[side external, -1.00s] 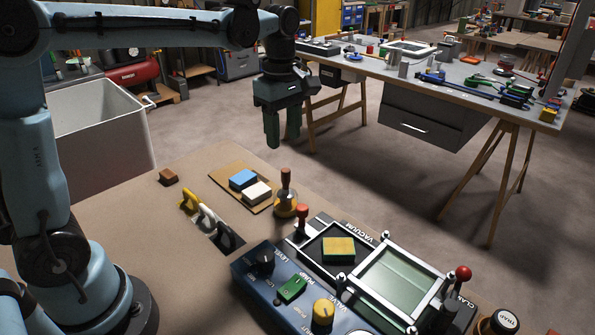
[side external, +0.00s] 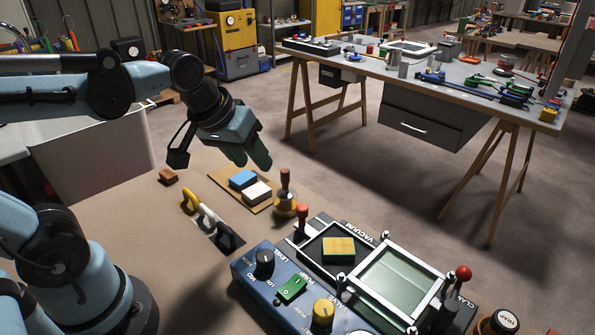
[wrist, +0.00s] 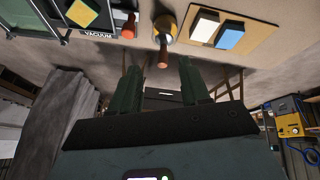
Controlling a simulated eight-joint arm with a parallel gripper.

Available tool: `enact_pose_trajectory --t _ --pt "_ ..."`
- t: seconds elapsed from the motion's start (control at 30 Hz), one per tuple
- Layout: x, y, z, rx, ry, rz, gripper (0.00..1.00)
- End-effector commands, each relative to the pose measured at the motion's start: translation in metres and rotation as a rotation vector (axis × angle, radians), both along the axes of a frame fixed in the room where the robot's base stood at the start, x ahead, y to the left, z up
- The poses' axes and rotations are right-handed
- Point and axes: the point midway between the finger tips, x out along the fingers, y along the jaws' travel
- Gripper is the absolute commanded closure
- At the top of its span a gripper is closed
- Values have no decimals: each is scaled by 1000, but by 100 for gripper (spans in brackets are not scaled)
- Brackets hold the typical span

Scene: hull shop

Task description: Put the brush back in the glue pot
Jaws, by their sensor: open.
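A small brass-coloured pot (side external: 286,207) stands on the bench beside the tan board. It also shows at the top of the wrist view (wrist: 165,25). A brown-red handle (side external: 285,180), which looks like the brush's, stands upright out of the pot; in the wrist view the handle (wrist: 163,52) points toward my fingers. The brush's lower end is hidden. My gripper (side external: 252,157) is open and empty, tilted in the air behind and left of the pot. In the wrist view my two fingers (wrist: 160,80) are apart, with nothing between them.
A tan board (side external: 222,186) holds a blue block and a white block. Pliers-like yellow and white tools (side external: 205,215) lie left. Bare bench lies at front left.

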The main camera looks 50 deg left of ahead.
Motion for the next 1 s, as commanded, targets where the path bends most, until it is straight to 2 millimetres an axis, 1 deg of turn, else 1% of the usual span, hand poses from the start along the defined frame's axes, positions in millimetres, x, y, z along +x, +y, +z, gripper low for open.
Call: enact_pose_trajectory --t 0.03,0.1,0.2,0.3,1.0 --pt "-8 -1 -8 38 -33 -72 54" --pt "-14 -2 -15 92 -73 -163 54" --pt "-20 -2 -23 147 -112 -251 54" --pt "-23 -3 -27 177 -131 -295 54" --pt "-23 -3 -27 184 -135 -305 54"
